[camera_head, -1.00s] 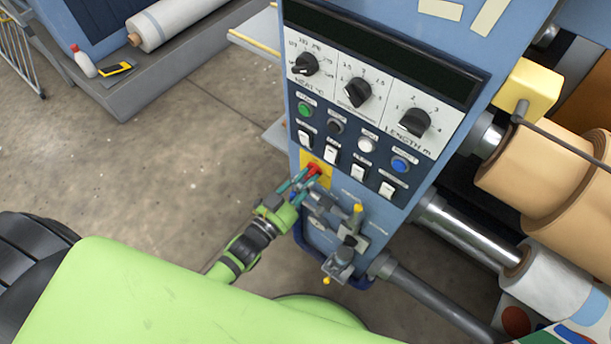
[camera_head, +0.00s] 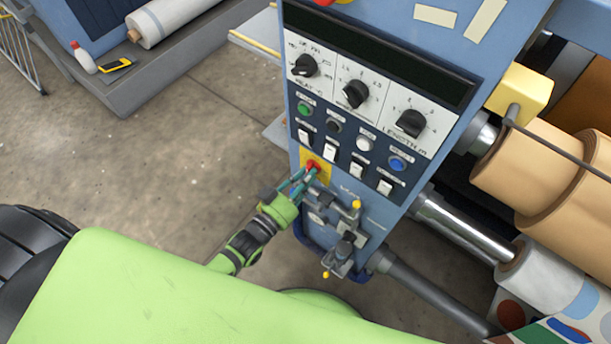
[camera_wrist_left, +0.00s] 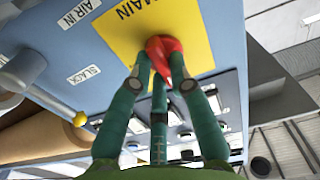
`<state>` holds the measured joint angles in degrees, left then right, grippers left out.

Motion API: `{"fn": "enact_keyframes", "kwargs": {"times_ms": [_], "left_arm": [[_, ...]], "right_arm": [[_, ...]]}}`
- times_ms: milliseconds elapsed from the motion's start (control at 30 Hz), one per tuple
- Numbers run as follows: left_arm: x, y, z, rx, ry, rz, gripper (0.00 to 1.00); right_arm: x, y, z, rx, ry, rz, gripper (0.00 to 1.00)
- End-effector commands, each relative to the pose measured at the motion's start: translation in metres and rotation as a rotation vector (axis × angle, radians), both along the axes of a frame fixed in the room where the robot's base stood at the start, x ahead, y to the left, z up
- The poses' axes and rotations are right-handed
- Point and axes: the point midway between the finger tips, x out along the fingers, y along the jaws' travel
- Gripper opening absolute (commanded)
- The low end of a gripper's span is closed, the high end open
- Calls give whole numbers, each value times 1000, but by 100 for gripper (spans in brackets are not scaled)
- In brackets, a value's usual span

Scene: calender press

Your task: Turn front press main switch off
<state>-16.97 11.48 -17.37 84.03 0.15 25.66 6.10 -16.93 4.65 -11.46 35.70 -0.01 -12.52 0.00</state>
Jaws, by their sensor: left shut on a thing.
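The main switch is a red knob (camera_head: 313,166) on a yellow plate (camera_head: 322,173), low on the left part of the blue press panel. In the left wrist view the red knob (camera_wrist_left: 163,52) sits on the yellow plate (camera_wrist_left: 178,22) marked MAIN. My left gripper (camera_head: 307,175) has its green fingers closed around the knob; the fingers (camera_wrist_left: 163,82) touch it from both sides in the wrist view. The fingers hide part of the knob. My right gripper is not in view.
Several white rocker switches and coloured buttons sit just above the knob. Valves with yellow-tipped levers (camera_head: 356,205) stand close to the right of the gripper. Rollers (camera_head: 462,226) lie further right. The floor (camera_head: 160,160) to the left is clear.

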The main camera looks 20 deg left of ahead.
Motion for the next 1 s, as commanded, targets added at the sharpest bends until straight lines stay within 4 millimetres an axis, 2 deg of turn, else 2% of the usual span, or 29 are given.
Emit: {"fn": "enact_keyframes", "kwargs": {"times_ms": [200,233,267,300,667,767,1000], "left_arm": [[0,0,0,-5,2,1,0],[0,0,0,-5,2,1,28],[0,0,0,-5,2,1,40],[0,0,0,-4,1,1,44],[-3,1,0,-2,2,0,44],[-13,5,-1,-1,4,1,44],[-60,21,-1,-1,5,0,44]], "right_arm": [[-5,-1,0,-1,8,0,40],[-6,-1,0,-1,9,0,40],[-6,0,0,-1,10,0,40],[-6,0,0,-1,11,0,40],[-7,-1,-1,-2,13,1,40],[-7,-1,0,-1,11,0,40],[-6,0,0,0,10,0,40]]}}
